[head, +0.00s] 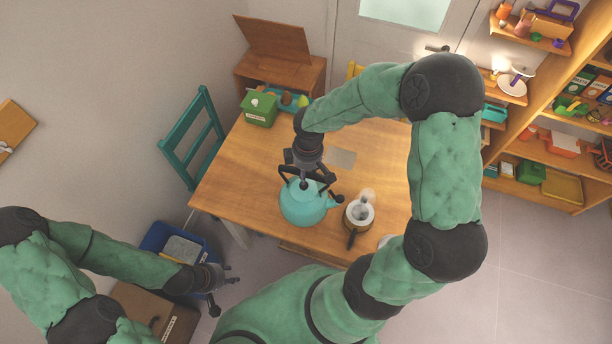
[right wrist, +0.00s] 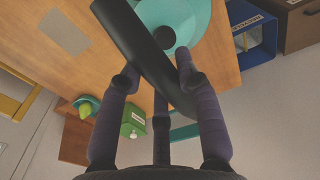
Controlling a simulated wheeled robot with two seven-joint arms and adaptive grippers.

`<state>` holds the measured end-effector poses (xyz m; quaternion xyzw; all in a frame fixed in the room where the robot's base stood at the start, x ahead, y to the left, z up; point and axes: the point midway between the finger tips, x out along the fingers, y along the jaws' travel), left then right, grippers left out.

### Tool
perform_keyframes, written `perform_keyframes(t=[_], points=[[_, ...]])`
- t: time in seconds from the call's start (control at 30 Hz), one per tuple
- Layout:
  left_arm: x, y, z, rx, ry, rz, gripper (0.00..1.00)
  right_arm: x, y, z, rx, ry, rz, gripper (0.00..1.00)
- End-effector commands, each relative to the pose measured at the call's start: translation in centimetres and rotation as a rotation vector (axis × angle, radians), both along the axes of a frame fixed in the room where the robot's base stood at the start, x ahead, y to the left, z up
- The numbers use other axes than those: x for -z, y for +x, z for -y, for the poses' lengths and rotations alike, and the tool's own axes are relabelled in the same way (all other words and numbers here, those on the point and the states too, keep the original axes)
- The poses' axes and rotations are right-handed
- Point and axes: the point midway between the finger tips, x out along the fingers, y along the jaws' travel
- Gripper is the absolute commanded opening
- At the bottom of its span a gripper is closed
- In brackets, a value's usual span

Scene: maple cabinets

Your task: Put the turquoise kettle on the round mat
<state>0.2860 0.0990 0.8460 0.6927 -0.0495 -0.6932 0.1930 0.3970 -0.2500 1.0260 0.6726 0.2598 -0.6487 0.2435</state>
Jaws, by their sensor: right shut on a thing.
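The turquoise kettle (head: 302,207) is near the front edge of the wooden table, upright, with its spout to the right. My right gripper (head: 307,178) is above it, shut on its black handle. In the right wrist view the handle (right wrist: 148,50) runs between the fingers (right wrist: 157,83), with the turquoise kettle body (right wrist: 203,18) behind. I cannot tell whether the kettle touches the table. No round mat can be made out; the kettle and my right arm cover parts of the tabletop. My left gripper (head: 226,288) is open and empty, low beside the table.
A pot with a black handle (head: 359,213) stands close to the kettle's right. A flat grey rectangle (head: 341,158) lies on the table (head: 238,174). A green box (head: 259,110) is at the back left. A teal chair (head: 187,140) and blue bin (head: 158,236) are left.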

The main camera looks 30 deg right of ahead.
Motion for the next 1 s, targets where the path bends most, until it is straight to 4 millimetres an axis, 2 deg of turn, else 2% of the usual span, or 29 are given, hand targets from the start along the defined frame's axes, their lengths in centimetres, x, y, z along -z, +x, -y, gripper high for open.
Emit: perform_keyframes(t=[0.27,0.7,0.73,0.8,1.0], points=[[0.4,0.0,0.0,0.000,0.000,0.000,0.40,3.3,0.4,0.3,0.002,0.000,0.001,0.00],[0.8,0.0,0.0,0.000,0.000,0.000,0.40,3.8,0.4,0.3,0.001,0.000,0.003,0.00],[0.7,0.0,0.0,0.000,0.000,0.000,0.40,3.8,0.3,0.2,0.000,0.000,0.000,0.42],[0.7,0.0,0.0,0.000,0.000,0.000,0.40,3.7,0.3,0.2,0.000,0.000,0.000,0.57],[0.7,0.0,0.0,0.000,0.000,0.000,0.40,3.7,0.3,0.2,0.000,0.000,0.000,0.57]])
